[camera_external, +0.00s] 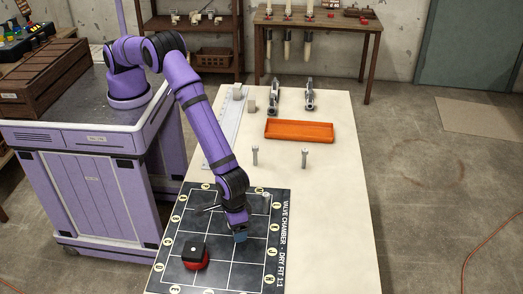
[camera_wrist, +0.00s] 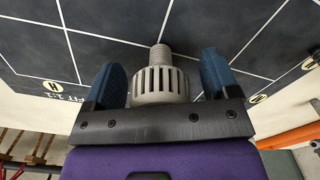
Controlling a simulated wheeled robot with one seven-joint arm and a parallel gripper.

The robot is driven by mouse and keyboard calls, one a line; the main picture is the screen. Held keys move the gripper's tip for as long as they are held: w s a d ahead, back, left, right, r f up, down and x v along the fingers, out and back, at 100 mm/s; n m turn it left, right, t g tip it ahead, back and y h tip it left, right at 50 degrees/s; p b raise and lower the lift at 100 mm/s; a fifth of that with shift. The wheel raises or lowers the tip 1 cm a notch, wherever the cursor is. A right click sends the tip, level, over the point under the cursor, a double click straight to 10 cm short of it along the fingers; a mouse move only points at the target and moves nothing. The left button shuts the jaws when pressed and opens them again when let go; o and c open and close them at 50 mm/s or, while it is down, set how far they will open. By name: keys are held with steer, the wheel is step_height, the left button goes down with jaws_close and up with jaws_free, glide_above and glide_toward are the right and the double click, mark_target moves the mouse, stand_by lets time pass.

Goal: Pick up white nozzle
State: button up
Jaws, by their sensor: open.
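The white nozzle (camera_wrist: 160,80) is a pale grey-white slotted piece with a threaded stub at its far end. In the wrist view it sits between the two blue finger pads of my gripper (camera_wrist: 161,62). The jaws are open, with a gap showing on each side of the nozzle's body. Its near end is hidden behind the gripper's dark crossbar. In the external view my gripper (camera_external: 240,237) is low over the right part of the black grid mat (camera_external: 222,275), and I cannot make out the nozzle there.
A black and red part (camera_external: 194,255) stands on the mat left of my gripper. Farther back are two small upright posts (camera_external: 255,155), an orange tray (camera_external: 298,130) and two metal fittings (camera_external: 309,95). The table's right side (camera_external: 340,220) is clear.

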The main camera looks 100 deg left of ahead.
steer(key=shift+f, duration=0.1)
steer(key=c, duration=1)
